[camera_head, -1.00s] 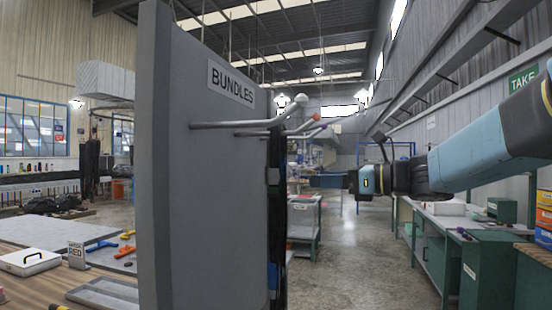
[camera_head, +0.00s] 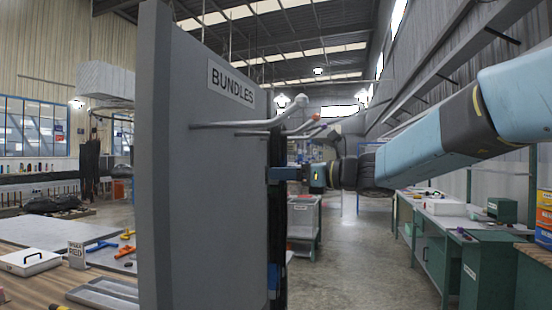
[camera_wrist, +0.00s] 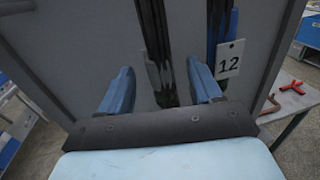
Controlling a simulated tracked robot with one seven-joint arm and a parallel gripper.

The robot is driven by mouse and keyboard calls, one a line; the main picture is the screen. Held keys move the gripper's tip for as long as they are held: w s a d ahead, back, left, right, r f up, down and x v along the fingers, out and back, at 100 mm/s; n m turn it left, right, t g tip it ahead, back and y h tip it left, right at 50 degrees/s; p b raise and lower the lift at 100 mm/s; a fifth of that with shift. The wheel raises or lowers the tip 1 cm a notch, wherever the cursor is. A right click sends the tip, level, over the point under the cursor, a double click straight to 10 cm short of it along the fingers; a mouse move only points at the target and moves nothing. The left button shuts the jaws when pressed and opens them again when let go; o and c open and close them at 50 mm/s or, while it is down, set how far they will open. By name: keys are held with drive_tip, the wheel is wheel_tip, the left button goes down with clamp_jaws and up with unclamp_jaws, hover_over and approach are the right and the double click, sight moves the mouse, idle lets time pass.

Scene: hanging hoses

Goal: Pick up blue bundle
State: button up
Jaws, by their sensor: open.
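The right finger is close to the blue bundle's lower visible part; contact cannot be told. In the head view my gripper (camera_head: 284,174) is at the panel's right edge, overlapping the hanging dark hoses (camera_head: 278,225), which show a blue patch low down.
The grey panel (camera_head: 205,180) with a BUNDLES sign fills the centre left. Metal pegs (camera_head: 260,124) stick out above my gripper. A green workbench (camera_head: 440,225) stands right, with open floor (camera_head: 352,250) before it. A red part (camera_wrist: 293,87) lies on a table.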

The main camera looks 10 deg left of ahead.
drive_tip(key=x, duration=0.4)
drive_tip(key=shift+r, duration=0.15)
clamp_jaws()
idle(0.4)
drive_tip(key=shift+r, duration=0.1)
